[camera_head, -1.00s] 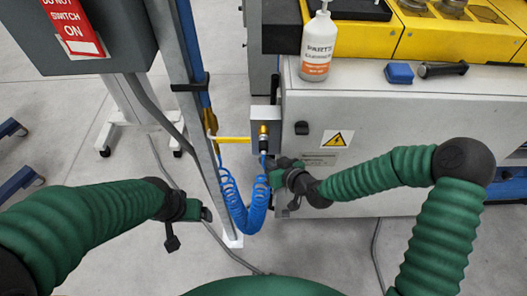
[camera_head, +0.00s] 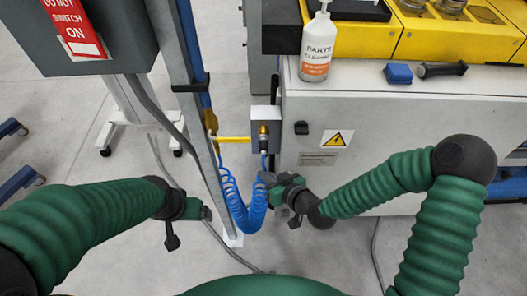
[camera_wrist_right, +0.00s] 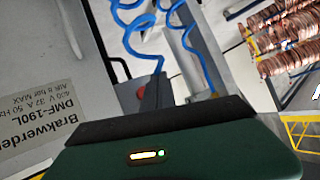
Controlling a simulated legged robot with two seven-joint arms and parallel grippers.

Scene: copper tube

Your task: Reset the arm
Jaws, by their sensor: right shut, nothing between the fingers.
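My right arm reaches in from the right in the head view, bent at its elbow. Its gripper (camera_head: 268,181) is shut and empty, in front of the machine cabinet, beside the coiled blue air hose (camera_head: 243,212). Whether it touches the hose cannot be told. My left gripper (camera_head: 206,213) points right at mid-left, over the floor; its jaws are too small to read. In the right wrist view, my gripper's green housing fills the bottom, blue hose loops (camera_wrist_right: 150,48) hang beyond it, and copper coils (camera_wrist_right: 285,40) show at the upper right.
The white machine cabinet (camera_head: 400,108) stands close beyond my right arm. A white cleaner bottle (camera_head: 317,45), a blue block (camera_head: 398,73) and a black-handled tool (camera_head: 441,69) stand or lie on it. A grey post (camera_head: 192,110) rises at centre-left. A grey switch box (camera_head: 100,35) hangs at the upper left.

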